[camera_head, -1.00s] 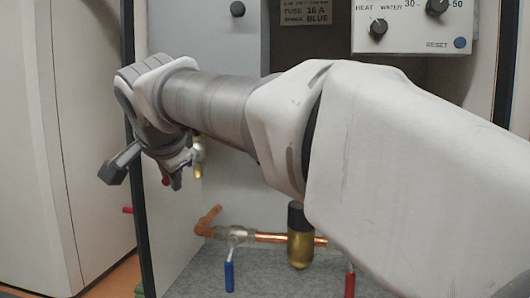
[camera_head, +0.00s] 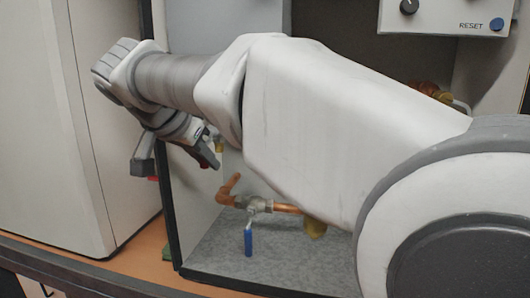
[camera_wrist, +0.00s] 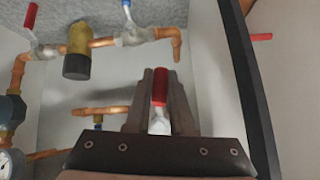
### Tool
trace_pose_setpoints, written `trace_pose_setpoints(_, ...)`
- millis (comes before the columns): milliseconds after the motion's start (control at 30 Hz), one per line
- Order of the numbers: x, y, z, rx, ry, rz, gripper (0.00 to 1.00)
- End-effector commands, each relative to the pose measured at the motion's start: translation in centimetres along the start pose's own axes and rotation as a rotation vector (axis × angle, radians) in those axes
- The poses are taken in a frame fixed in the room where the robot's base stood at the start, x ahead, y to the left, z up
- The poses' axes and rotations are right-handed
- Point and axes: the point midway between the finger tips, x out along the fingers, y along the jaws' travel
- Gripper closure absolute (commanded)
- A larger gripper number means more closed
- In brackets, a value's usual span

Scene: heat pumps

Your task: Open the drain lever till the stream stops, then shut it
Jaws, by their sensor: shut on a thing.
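A lever with a red grip (camera_wrist: 159,86) stands between the fingers of my gripper (camera_wrist: 160,100) in the wrist view, with its pale metal shank below the grip. The gripper is shut on it. There the lever is hidden by the fingers and wrist. I see no water stream in either view; the outlet itself cannot be made out.
A blue lever (camera_head: 248,242) hangs from a copper pipe (camera_head: 228,186) low in the cabinet; the wrist view shows the blue lever (camera_wrist: 126,9) and another red lever (camera_wrist: 31,16). A brass cylinder (camera_wrist: 78,40) and a gauge (camera_wrist: 10,163) are near. The black cabinet edge (camera_head: 172,190) is close by.

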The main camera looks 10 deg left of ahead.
Motion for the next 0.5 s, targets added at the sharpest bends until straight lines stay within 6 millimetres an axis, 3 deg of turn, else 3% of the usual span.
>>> trace_pose_setpoints(367,0.1,0.05,0.13,-0.003,-0.002,0.005,1.0)
trace_pose_setpoints(400,0.1,0.05,0.14,-0.003,-0.002,0.005,0.73)
trace_pose_setpoints(500,0.09,0.04,0.11,-0.003,-0.002,0.004,0.55)
